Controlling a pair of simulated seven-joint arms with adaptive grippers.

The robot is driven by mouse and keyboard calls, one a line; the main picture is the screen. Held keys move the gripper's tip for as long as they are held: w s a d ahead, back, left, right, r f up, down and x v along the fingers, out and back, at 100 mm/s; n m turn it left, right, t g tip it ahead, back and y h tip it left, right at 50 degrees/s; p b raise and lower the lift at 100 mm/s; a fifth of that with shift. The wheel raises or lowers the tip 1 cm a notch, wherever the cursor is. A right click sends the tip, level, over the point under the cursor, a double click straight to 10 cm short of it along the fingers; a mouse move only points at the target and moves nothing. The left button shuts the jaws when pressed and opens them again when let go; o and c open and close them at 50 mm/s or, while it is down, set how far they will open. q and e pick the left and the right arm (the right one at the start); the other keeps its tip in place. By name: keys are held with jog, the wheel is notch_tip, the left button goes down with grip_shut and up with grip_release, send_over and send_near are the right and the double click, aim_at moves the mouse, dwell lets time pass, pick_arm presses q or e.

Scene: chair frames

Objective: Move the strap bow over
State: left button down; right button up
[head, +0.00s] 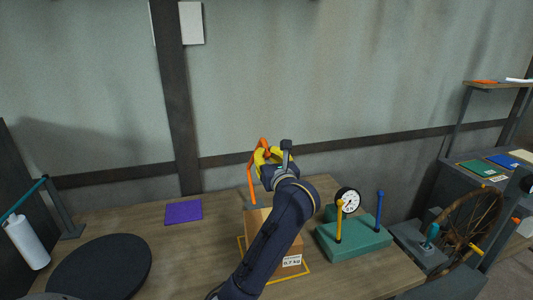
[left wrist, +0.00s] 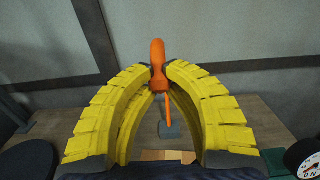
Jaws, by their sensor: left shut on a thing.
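The orange bow (head: 251,178), which I take for the strap bow, is held up above the table at the middle of the head view. My left gripper (head: 267,156) has yellow fingers and is shut on it. In the left wrist view the orange bow (left wrist: 157,55) stands upright between the fingertips, with a thin orange bar running down behind them. A cardboard box (head: 258,217) with a 0.7 kg label stands below, partly hidden by my left arm. My right gripper is not in view.
A yellow outline (head: 306,270) surrounds the box on the table. A purple mat (head: 184,212) and a dark round plate (head: 100,268) lie left. A green base (head: 355,242) with a dial gauge (head: 348,201) and upright posts stands right. A spoked wheel (head: 470,222) is farther right.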

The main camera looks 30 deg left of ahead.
pick_arm(q)
jog(key=shift+d+f, duration=0.1)
jog(key=shift+f, duration=0.05)
jog(key=s+d+f, duration=0.6)
jog(key=d+f, duration=0.1)
jog(key=shift+s, duration=0.15)
dwell(1.6)
dwell(0.3)
jog(key=shift+d, duration=0.1)
jog(key=s+d+f, duration=0.4)
jog(key=d+f, duration=0.1)
jog(key=f, duration=0.4)
jog(key=shift+s+f, duration=0.35)
jog(key=shift+f, duration=0.05)
dwell(0.9)
jog(key=shift+d, duration=0.1)
notch_tip(320, 180, down, 8)
jog(key=s+d, duration=0.2)
jog(key=shift+d+r, duration=0.15)
jog(key=shift+r, duration=0.1)
dwell(1.0)
